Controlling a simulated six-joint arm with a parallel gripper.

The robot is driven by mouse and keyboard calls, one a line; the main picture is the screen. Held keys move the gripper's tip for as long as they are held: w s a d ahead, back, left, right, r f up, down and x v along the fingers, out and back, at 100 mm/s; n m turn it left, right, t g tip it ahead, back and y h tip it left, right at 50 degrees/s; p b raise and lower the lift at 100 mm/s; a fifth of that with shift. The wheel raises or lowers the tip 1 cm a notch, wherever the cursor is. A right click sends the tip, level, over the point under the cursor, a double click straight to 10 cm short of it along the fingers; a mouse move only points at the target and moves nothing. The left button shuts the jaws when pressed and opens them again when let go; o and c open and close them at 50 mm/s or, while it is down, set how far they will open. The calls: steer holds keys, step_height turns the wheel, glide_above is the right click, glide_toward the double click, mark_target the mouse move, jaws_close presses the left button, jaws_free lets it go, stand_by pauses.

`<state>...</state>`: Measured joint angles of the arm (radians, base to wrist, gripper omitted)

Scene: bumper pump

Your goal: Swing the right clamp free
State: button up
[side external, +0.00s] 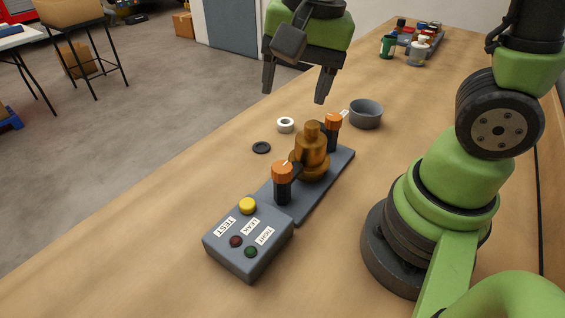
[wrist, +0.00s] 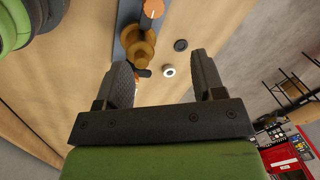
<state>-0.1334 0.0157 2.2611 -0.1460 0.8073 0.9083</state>
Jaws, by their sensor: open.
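The bronze pump body (side external: 311,155) stands upright on a grey base plate (side external: 325,189). Two orange-topped black clamp posts flank it. The farther one, at the right in the side view, is the right clamp (side external: 333,121). The nearer clamp (side external: 282,172) has a dark arm reaching toward the pump. Whether the right clamp's arm rests on the pump is unclear. My gripper (side external: 295,96) is open and empty, above and behind the pump, apart from both clamps. In the wrist view, my gripper (wrist: 162,72) shows the pump (wrist: 138,45) beyond its left finger, which hides most of the right clamp.
A grey test box (side external: 246,240) with a yellow button and two lamps sits at the plate's near end. A white ring (side external: 286,125), a black ring (side external: 261,148) and a grey bowl (side external: 366,113) lie nearby. Bottles and a tray (side external: 430,45) stand far back.

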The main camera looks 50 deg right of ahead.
mark_target(282, 166)
steer(key=f+m, duration=0.1)
steer(key=f, duration=0.4)
steer(key=w+f+m+g, duration=0.1)
steer(key=f, duration=0.9)
steer(key=shift+w+a+f+m+g+h, duration=0.1)
steer(key=shift+w+a+m+g+h, duration=0.2)
steer(key=shift+a+m+g+h, duration=0.1)
steer(key=shift+c, duration=0.3)
steer(key=c, duration=0.9)
